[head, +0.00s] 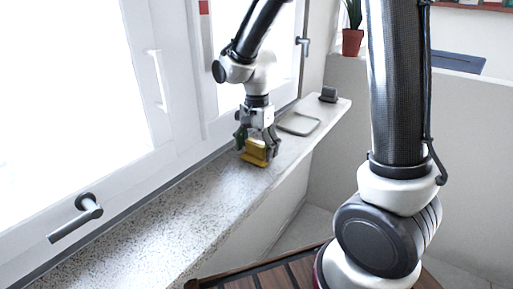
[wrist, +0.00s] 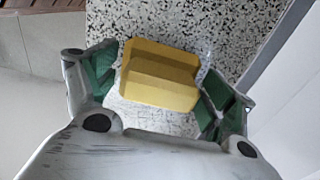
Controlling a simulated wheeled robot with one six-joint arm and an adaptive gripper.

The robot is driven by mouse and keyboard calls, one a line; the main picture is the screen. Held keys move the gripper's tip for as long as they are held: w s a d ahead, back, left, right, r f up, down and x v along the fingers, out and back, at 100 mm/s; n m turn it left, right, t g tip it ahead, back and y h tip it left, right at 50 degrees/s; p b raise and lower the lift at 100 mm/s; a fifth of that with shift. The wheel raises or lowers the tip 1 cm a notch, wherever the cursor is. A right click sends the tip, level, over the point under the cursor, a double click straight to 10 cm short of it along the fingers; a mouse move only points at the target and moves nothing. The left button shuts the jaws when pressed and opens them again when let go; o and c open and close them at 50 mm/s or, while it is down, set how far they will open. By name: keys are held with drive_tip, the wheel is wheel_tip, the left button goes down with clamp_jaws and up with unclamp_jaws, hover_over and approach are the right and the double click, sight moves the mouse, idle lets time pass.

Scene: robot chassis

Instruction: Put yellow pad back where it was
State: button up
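The yellow pad (head: 255,152) is a stepped block on the speckled stone window sill. In the wrist view the yellow pad (wrist: 160,76) lies between my fingers, with a raised step across it. My gripper (head: 257,140) points down over it. In the wrist view my gripper (wrist: 162,80) has its green-lined fingers spread wide, one on each side of the pad. The fingertips are close to the pad's ends, and I see no clear grip on it. The pad's underside is hidden.
The window sill (head: 170,225) runs along the window. A flat pale tray-like item (head: 298,123) and a small dark object (head: 328,94) sit farther along it. A window handle (head: 77,218) juts out at the left. A potted plant (head: 352,42) stands behind.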

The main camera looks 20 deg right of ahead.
sight(257, 141)
wheel_tip(257, 141, up, 12)
drive_tip(key=shift+f, duration=0.25)
drive_tip(key=s+d+r+n+t, duration=0.2)
drive_tip(key=s+d+n, duration=0.3)
drive_tip(key=s+d, duration=0.2)
drive_tip(key=s+d+r+n+t, duration=0.2)
drive_tip(key=s+d+n, duration=0.3)
drive_tip(key=s+d, duration=0.3)
drive_tip(key=s, duration=0.4)
drive_tip(key=shift+n, duration=0.4)
